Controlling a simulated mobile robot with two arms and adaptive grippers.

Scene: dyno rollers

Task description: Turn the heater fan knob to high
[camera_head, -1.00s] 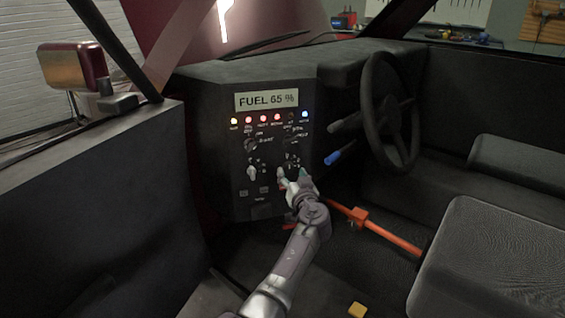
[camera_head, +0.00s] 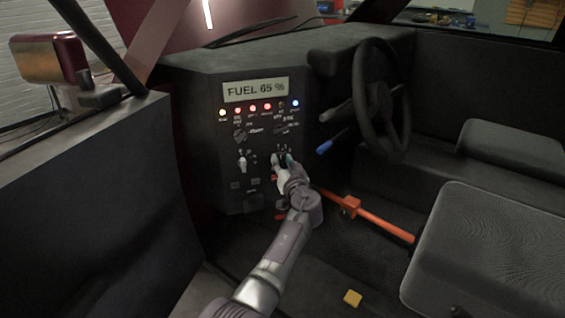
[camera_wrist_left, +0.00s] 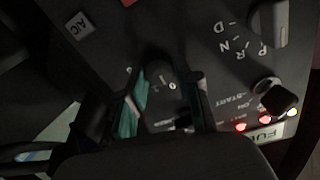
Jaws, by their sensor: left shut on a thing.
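The dark dashboard panel (camera_head: 225,160) stands in front of me with a lit "FUEL 65 %" display (camera_head: 254,90). My left gripper (camera_head: 283,159) is at the panel's lower right knob, below the upper right dial (camera_head: 282,129). In the left wrist view, the left gripper (camera_wrist_left: 168,105) has its two teal-padded fingers on either side of a dark knob (camera_wrist_left: 158,75) with small numbers "1" and "0" beside it. The gripper is shut on this knob. The fingers hide most of it in the head view, so its exact setting is not readable. My right gripper is not in view.
A white selector knob (camera_head: 243,163) marked P, R, N, D sits left of my gripper. The seat (camera_head: 490,255) is at lower right.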

